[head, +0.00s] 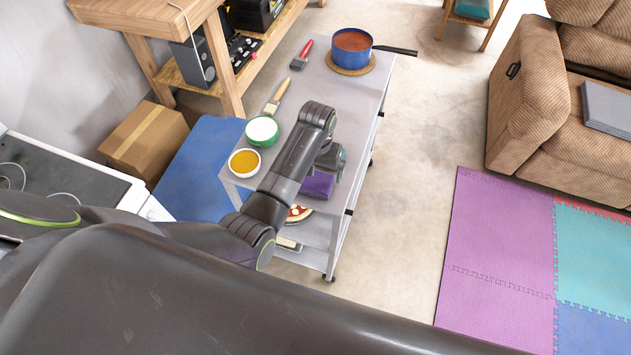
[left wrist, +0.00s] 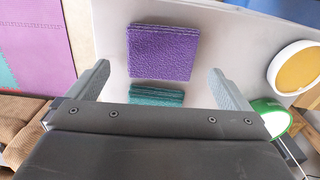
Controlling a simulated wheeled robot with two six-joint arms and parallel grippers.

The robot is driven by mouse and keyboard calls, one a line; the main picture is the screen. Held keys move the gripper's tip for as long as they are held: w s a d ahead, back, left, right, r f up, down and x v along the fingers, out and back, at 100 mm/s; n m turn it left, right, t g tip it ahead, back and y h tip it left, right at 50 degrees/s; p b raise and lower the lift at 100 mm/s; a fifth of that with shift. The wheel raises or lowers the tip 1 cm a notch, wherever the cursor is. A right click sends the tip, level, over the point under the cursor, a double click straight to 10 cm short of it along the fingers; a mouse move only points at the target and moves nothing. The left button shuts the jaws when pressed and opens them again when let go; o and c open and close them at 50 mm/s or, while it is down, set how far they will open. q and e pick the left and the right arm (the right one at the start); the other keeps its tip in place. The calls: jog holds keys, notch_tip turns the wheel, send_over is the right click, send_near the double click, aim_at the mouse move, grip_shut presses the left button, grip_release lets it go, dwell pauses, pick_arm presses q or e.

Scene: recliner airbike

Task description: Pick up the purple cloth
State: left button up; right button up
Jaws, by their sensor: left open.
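The purple cloth (head: 318,186) lies folded on the grey cart top (head: 331,108), partly hidden by my left arm in the head view. In the left wrist view the purple cloth (left wrist: 162,53) shows as a folded square. A folded teal cloth (left wrist: 157,95) lies close beside it, between the fingers in that view. My left gripper (head: 330,158) is above the cart by the cloths; in the left wrist view its jaws (left wrist: 160,85) are wide apart with nothing held. My right gripper is not in view.
A bowl of yellow contents (head: 244,162), a green-rimmed bowl (head: 262,131), a brush (head: 277,97), a red-handled brush (head: 302,55) and a blue pot (head: 352,47) stand on the cart. A pizza (head: 299,214) is on the lower shelf.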

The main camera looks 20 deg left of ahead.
aim_at(316, 179)
pick_arm(q)
jog(key=shift+w+a+f+p, duration=0.1)
jog(key=shift+f+p, duration=0.1)
jog(key=shift+f, duration=1.1)
jog(key=shift+w+a+f+p, duration=0.1)
jog(key=shift+f+p, duration=0.1)
jog(key=shift+f, duration=1.05)
jog(key=c, duration=0.8)
jog(key=shift+r, duration=0.15)
notch_tip(316, 179, up, 10)
jog(key=shift+f+b, duration=0.1)
jog(key=shift+b, duration=0.3)
